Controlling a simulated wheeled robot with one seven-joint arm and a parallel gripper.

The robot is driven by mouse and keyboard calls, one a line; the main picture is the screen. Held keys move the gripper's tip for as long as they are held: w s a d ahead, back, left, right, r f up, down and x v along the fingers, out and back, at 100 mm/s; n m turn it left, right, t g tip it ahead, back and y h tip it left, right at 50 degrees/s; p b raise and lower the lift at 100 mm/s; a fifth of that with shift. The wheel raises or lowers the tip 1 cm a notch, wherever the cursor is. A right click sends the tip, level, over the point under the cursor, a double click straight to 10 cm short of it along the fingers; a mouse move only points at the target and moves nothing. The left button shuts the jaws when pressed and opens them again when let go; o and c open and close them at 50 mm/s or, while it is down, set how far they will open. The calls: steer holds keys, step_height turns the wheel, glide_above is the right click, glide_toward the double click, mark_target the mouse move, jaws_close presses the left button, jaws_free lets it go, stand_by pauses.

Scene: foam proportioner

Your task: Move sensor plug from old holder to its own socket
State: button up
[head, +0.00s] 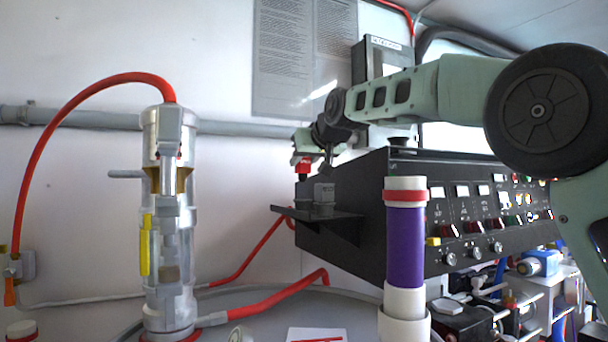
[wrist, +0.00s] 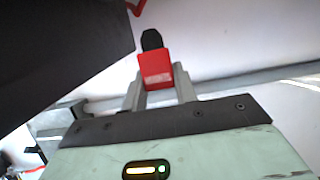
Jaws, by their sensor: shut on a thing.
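The sensor plug (wrist: 155,68) is a red block with a black end, seen large in the wrist view. It also shows as a small red piece in the head view (head: 302,165). My gripper (wrist: 160,88) is shut on the red block, with one grey finger on each side. In the head view my gripper (head: 311,158) is above the left end of a black shelf. A grey block (head: 324,198) stands upright on that shelf (head: 342,222), just below and right of the plug. Which part is the old holder and which is the socket, I cannot tell.
A black control panel (head: 440,215) with knobs and lamps is right of the shelf. A purple and white column (head: 405,245) stands in front of the panel. Open space lies between cylinder and shelf.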

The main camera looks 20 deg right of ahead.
step_height(320, 180, up, 9)
steer(key=p, duration=0.6)
steer(key=shift+f, duration=0.15)
